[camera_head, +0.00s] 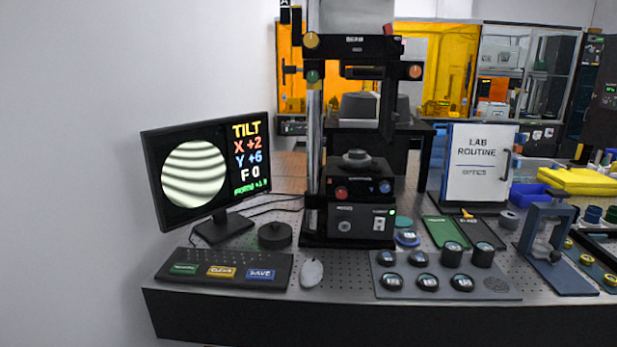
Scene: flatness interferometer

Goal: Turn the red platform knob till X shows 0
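The red platform knob (341,192) sits on the left front of the black interferometer's platform (357,177). A blue knob (385,187) sits on the same platform to its right. The monitor (205,172) at the left shows curved fringes in a round field and the readouts TILT, X +2, Y +6 and F 0, with a small green line below. Neither of my grippers is in view, and nothing touches the knob.
A grey mat (450,291) with several dark cylinders lies at front right. A LAB ROUTINE sign (478,165) stands behind. Air before the knob is clear.

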